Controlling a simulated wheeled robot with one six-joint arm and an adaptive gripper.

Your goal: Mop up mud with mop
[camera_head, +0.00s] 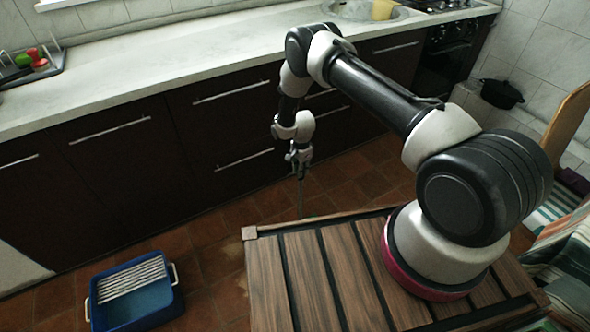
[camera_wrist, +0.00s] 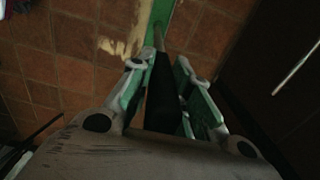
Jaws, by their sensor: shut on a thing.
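My gripper (camera_head: 300,160) hangs over the floor between the cabinets and the slatted wooden surface. In the wrist view my gripper (camera_wrist: 157,85) is shut on the dark handle of the mop (camera_wrist: 161,95). The mop's thin shaft (camera_head: 301,190) points down below the gripper in the head view. The mop's green head (camera_wrist: 152,22) lies at the top of the wrist view, partly cut off by the frame edge. A pale tan patch, apparently mud (camera_wrist: 131,36), shows on the tiles just left of the green head. Most of the mop head is hidden in the head view.
A blue bucket (camera_head: 105,322) with a striped grey-white insert stands on the tiled floor at lower left. Dark cabinets (camera_head: 110,190) with bar handles line the back under a pale counter (camera_head: 150,75). The slatted wooden surface (camera_head: 270,275) is in front. Tiles between bucket and cabinets look clear.

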